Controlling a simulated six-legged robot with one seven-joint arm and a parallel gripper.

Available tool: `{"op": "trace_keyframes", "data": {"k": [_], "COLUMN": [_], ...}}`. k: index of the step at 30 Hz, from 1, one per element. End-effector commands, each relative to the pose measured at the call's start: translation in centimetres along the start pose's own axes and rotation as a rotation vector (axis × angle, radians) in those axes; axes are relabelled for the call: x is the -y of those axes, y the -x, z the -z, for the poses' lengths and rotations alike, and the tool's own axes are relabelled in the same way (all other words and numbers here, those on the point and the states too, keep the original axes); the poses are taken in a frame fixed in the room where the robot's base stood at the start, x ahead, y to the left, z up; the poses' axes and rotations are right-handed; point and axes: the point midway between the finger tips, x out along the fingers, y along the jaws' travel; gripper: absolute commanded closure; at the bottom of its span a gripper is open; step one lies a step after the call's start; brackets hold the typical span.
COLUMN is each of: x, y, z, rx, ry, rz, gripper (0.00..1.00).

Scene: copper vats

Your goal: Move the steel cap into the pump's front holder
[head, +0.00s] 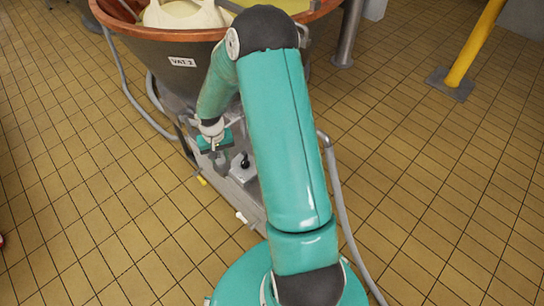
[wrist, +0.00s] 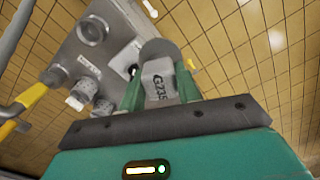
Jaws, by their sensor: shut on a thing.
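My gripper (wrist: 160,85) is shut on a grey metal piece, which I take to be the steel cap (wrist: 160,50). It has a rounded dark grey end and a paler face marked "G235", and it sits between the two green fingers. In the head view my gripper (head: 216,147) is low beside the vat, over the grey pump (head: 243,190). In the wrist view the pump (wrist: 118,50) lies behind and left of the cap, with a round fitting (wrist: 92,30) and labelled short cylinders (wrist: 80,95). I cannot tell which part is the front holder, or whether the cap touches the pump.
A copper-rimmed vat (head: 150,45) marked "VAT 2" stands above the pump. A black knob (head: 245,162) rises from the pump. Grey hoses (head: 340,190) run down both sides. A yellow post (head: 475,45) stands at the upper right. Tiled floor (head: 440,190) is clear at right.

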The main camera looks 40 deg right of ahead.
Motion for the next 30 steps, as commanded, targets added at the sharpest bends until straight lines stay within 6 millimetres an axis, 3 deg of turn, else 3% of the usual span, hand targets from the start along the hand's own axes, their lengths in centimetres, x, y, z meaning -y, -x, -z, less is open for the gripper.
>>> {"op": "trace_keyframes", "data": {"k": [6,15,21,30], "x": [-6.6,-14.6,-17.0,-17.3], "y": [-0.9,-2.0,-2.3,-3.6], "z": [-1.1,-3.7,-4.8,-4.9], "rx": [0.001,-0.002,-0.004,-0.004], "ry": [-0.196,-0.451,-0.537,-0.546], "rz": [-0.001,-0.002,-0.002,-0.002], "gripper": [0.95,0.95,0.95,0.95]}}
